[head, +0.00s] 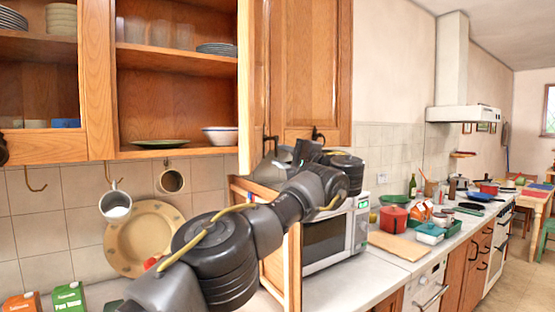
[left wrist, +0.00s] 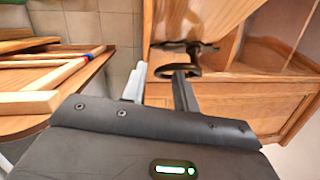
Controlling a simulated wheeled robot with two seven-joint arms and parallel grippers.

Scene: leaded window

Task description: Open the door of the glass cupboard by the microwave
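The wooden wall cupboard (head: 178,64) holds glasses, plates and bowls. At its right, a narrow wooden door (head: 258,70) shows nearly edge-on, seeming to stand out from the front, with a dark handle by its right edge. I cannot make out its glass. The microwave (head: 340,235) stands on the counter below right. My left gripper (head: 305,152) is just under the cupboard's dark handles. In the left wrist view its fingers (left wrist: 158,92) are apart, close to a dark curved handle (left wrist: 180,66); I cannot tell whether they touch it. My right gripper is out of view.
A wooden frame (head: 294,265) stands left of the microwave. A red pot (head: 393,219) and a board are further right on the counter. The cooker hood (head: 463,117) is far off.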

